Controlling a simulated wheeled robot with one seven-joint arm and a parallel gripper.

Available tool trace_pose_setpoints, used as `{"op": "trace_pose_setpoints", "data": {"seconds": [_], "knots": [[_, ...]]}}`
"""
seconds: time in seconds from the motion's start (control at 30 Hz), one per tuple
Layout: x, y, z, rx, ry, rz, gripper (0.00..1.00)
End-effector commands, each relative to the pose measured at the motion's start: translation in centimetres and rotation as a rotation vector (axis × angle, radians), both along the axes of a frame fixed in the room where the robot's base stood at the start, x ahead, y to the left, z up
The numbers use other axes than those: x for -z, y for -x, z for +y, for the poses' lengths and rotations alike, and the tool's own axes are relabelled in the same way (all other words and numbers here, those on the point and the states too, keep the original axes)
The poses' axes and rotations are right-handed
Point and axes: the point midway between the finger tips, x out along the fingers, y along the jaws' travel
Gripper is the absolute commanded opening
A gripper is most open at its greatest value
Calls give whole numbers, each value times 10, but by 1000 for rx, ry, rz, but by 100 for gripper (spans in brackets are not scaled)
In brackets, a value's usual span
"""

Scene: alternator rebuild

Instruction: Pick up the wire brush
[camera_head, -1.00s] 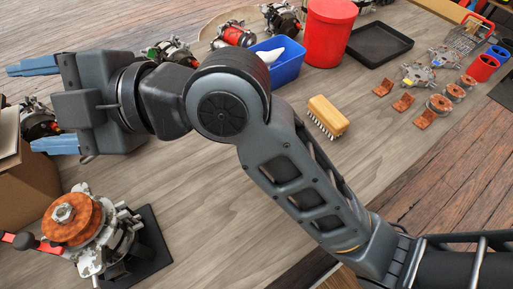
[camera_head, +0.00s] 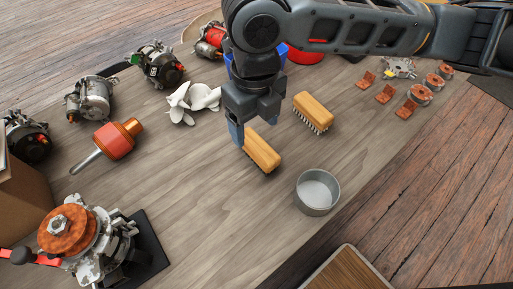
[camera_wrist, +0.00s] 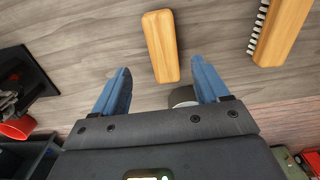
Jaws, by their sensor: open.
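Two wire brushes with yellow wooden blocks lie on the table. The nearer brush (camera_head: 262,152) is just below and right of my gripper (camera_head: 238,137) in the head view, partly hidden by it. The other brush (camera_head: 313,111) lies further right, with its bristles showing. In the wrist view, my gripper (camera_wrist: 161,66) has its blue fingers spread apart with nothing held. One brush (camera_wrist: 160,45) shows between and beyond the fingertips. A second brush (camera_wrist: 283,32) is at the upper right, bristles facing left. Whether any finger touches a brush cannot be told.
A metal tin (camera_head: 317,192) stands near the table's front edge. A white fan (camera_head: 192,103) and an orange-red rotor (camera_head: 112,141) lie to the left. A fixture with a copper-coloured coil (camera_head: 75,235) stands at front left. Bare table lies between.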

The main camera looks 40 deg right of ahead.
Motion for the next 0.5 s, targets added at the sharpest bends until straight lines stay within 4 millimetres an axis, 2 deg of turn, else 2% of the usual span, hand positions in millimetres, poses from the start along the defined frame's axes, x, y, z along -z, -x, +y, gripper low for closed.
{"op": "trace_pose_setpoints", "data": {"seconds": [0.33, 0.5], "knots": [[34, 2, -3, -1, 3, 5, 74], [59, 5, -4, 0, 2, 5, 74]]}}
